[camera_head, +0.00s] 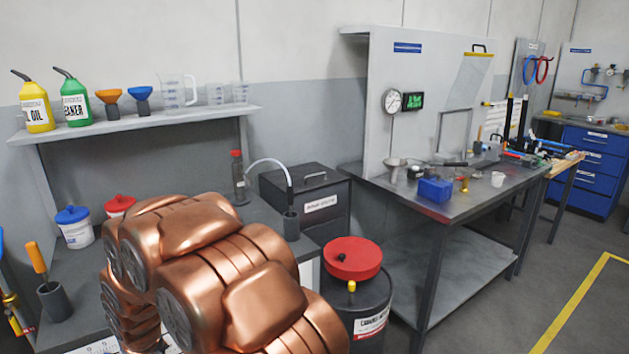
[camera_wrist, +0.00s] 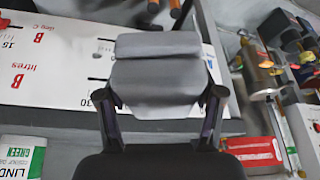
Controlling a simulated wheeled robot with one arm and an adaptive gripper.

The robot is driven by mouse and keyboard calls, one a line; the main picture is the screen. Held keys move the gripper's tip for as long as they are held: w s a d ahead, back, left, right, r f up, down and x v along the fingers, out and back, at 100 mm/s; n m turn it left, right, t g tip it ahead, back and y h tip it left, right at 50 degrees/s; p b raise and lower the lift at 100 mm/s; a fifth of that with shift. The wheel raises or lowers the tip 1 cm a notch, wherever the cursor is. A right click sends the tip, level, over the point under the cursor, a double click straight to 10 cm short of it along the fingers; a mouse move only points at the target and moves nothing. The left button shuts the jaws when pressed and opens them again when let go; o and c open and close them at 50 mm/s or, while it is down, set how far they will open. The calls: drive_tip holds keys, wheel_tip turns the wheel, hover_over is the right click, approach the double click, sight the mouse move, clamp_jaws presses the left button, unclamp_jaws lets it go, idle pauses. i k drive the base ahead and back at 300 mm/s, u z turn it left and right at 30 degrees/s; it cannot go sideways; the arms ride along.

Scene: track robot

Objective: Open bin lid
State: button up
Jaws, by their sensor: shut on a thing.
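In the wrist view my gripper (camera_wrist: 160,97) has its two dark fingers on either side of a pale grey, block-like thing (camera_wrist: 165,80) and is shut on it. I cannot tell what this thing belongs to. My gripper is not visible in the head view; my copper-coloured arm fills the lower left. A dark grey box (camera_head: 275,184) with a handle on its lidded top and a white label stands by the bench end. I cannot tell which is the bin.
A shelf (camera_head: 140,122) holds bottles, funnels and jugs. A steel table (camera_head: 440,200) with small items, including a blue box (camera_head: 435,190), stands right of the drum. In the wrist view a white printed panel (camera_wrist: 50,60) lies behind the held thing. Floor at the right is clear.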

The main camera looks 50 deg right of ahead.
sight(304, 172)
drive_tip(key=z, duration=2.75)
drive_tip(key=k, duration=0.95)
drive_tip(key=u, duration=1)
drive_tip(key=i, duration=1)
drive_tip(key=k, duration=0.45)
drive_tip(key=z, duration=0.05)
